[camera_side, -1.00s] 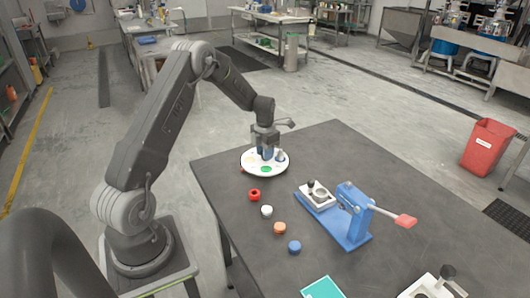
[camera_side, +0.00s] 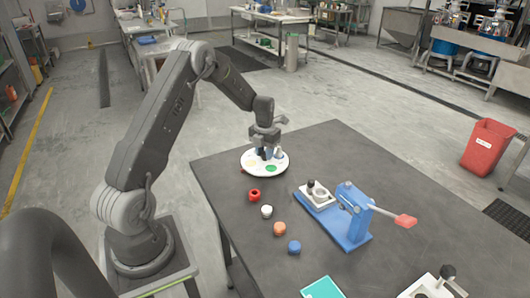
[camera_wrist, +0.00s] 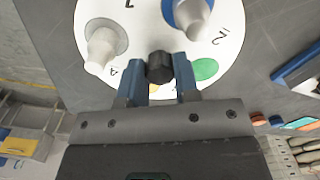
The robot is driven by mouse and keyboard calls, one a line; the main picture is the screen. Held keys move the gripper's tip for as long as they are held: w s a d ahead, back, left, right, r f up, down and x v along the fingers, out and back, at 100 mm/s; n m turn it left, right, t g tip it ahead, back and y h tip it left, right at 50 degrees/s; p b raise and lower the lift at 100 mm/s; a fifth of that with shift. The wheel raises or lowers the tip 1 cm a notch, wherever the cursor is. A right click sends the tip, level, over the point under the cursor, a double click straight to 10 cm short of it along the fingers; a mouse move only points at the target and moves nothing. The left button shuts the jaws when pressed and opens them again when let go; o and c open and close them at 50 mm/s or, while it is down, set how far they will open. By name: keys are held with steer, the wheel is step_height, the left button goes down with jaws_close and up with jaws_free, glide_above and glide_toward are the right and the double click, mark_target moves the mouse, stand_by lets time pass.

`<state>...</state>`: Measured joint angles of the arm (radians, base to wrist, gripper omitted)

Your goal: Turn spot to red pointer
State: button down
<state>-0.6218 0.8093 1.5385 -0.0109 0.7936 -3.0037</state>
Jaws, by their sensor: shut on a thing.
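The white round dial (camera_side: 246,158) lies flat near the table's far left corner. It carries a green spot (camera_side: 271,168), a yellow-orange spot (camera_side: 250,167) and printed numerals. In the wrist view a pale peg (camera_wrist: 102,46) and a grey peg on a blue base (camera_wrist: 192,16) stand on the dial (camera_wrist: 138,28). A small red mark, perhaps the pointer, shows at the dial's left rim (camera_side: 242,170). My fingers hide part of the dial.
Red (camera_side: 254,195), white (camera_side: 267,211), orange (camera_side: 279,228) and blue (camera_side: 294,246) round pieces line the table in front of the dial. A blue press (camera_side: 348,218) with a red-tipped lever stands to the right. The table's far right is clear.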

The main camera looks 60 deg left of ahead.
mark_target(264, 152)
steer(key=shift+a, duration=0.15)
steer(key=c, duration=0.8)
jaws_free()
steer(key=shift+c, duration=0.2)
step_height(264, 152, up, 14)
steer(key=shift+s, duration=0.1)
